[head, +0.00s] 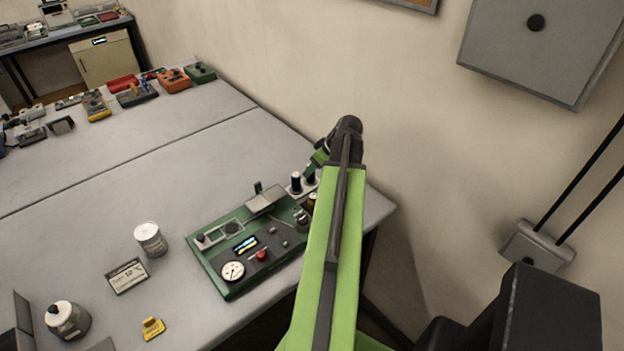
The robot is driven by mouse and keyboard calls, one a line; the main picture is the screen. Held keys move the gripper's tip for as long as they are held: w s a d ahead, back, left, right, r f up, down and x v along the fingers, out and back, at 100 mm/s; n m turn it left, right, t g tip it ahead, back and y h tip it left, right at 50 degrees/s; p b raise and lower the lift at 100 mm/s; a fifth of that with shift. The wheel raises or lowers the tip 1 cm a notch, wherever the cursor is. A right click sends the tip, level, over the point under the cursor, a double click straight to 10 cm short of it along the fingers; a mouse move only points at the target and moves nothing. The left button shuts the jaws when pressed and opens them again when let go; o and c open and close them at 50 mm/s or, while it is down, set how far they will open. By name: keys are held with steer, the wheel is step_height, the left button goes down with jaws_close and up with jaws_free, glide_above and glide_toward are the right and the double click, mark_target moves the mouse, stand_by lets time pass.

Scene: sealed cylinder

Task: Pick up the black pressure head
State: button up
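Two small dark upright pieces stand on a light block behind the green instrument panel; the left one (296,181) is clear, and the right one (310,179) is partly covered by my arm. Either may be the black pressure head; I cannot tell which. My green arm reaches over the table's right end, and its tip bends down toward these pieces. My gripper (312,170) is small and mostly hidden near the right piece. I cannot make out its fingers or whether it touches anything.
The green panel (232,262) carries a gauge, a red button and a raised plate. The wall rises close behind the table (110,190). The table's middle is clear.

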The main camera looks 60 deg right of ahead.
steer(key=b+x, duration=0.4)
steer(key=shift+s+d+f, duration=0.2)
steer(key=shift+f, duration=0.3)
steer(key=shift+w+f, duration=0.1)
steer(key=shift+w, duration=0.1)
jaws_close()
